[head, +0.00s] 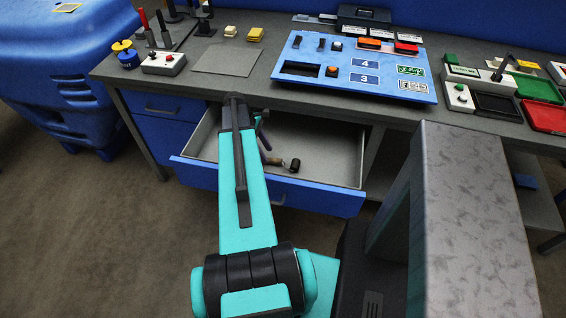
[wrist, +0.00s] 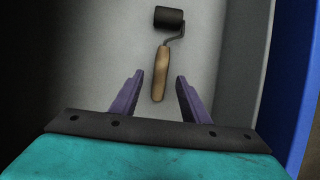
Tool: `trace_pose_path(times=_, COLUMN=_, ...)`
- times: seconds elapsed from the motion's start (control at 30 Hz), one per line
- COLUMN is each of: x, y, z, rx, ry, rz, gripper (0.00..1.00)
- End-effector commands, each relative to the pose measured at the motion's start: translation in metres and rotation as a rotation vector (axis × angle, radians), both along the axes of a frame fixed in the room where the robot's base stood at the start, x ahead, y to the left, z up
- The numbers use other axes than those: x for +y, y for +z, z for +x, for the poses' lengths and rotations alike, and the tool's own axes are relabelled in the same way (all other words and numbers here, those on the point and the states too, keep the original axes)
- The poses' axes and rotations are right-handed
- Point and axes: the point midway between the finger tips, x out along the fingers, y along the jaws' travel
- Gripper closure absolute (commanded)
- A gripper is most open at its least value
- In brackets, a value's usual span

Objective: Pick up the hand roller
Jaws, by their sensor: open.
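The hand roller has a black roller head (wrist: 169,18), a thin bent metal neck and a tan wooden handle (wrist: 161,74). It lies on the floor of the open drawer (head: 330,150). In the head view the hand roller (head: 294,165) shows near the drawer's front wall, its handle partly seen. My gripper (wrist: 157,84) is open and empty, its two purple fingers on either side of the lower handle as seen in the wrist view, not touching it. How far above the handle the fingers are I cannot tell. In the head view my arm hides part of the drawer.
The blue drawer front (head: 270,190) stands out from under the grey workbench (head: 225,60). The drawer walls rise around the roller. A blue panel (head: 350,65) and colored trays (head: 535,90) sit on the bench above. A blue bin (head: 65,60) stands at the left.

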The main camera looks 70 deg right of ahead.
Motion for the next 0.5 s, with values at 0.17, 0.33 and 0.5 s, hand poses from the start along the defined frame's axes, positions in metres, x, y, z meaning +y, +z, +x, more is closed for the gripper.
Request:
trace_pose_path(times=0.17, x=0.001, y=-0.013, z=-0.005, rx=0.001, ry=0.0, rz=0.001, gripper=0.58)
trace_pose_path(times=0.33, x=0.001, y=-0.028, z=-0.01, rx=0.001, ry=0.001, rz=0.001, gripper=0.58)
trace_pose_path(times=0.5, x=0.0, y=-0.036, z=-0.013, rx=0.0, ry=0.001, rz=0.0, gripper=0.58)
